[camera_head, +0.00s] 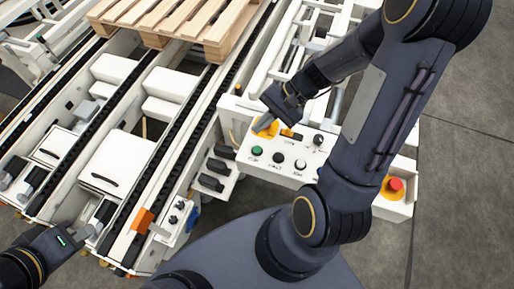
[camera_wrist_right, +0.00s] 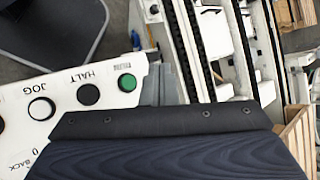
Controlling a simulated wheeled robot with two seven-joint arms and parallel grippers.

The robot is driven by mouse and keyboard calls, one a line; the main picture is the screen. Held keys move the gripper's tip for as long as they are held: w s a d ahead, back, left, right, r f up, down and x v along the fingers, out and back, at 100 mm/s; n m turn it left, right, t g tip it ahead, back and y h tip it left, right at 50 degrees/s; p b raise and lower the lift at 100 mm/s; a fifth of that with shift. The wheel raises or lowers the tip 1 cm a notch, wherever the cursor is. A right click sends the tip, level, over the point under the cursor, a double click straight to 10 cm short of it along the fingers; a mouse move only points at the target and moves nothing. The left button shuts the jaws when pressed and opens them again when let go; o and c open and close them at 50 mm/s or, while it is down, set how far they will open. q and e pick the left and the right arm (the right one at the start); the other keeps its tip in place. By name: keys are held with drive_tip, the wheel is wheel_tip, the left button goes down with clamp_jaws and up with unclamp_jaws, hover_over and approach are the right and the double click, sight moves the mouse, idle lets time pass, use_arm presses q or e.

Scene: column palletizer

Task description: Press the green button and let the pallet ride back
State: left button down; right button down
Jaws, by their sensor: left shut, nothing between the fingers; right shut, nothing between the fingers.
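The green button (camera_head: 257,151) sits at the left end of the white control panel (camera_head: 288,174). It also shows in the right wrist view (camera_wrist_right: 127,83), beside a black button marked HALT (camera_wrist_right: 88,94). My right gripper (camera_head: 263,126) is shut and empty, just behind the green button over the panel's far edge; I see a gap between them in the picture. Its dark body fills the bottom of the right wrist view. The wooden pallet (camera_head: 178,22) lies on the conveyor at the top, partly out of view. My left gripper (camera_head: 86,232) is shut and empty at the lower left, by the conveyor's near end.
A red emergency button (camera_head: 394,185) on a yellow base sits at the panel's right. More black knobs (camera_head: 300,164) are beside the green button. Conveyor tracks (camera_head: 172,132) run from the pallet towards me, with no load on the near part. An orange block (camera_head: 143,220) is at the near end.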

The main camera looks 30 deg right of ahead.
sight(261, 148)
drive_tip(key=shift+f+b, duration=3.6)
drive_tip(key=shift+f, duration=0.75)
drive_tip(key=shift+f+b, duration=0.4)
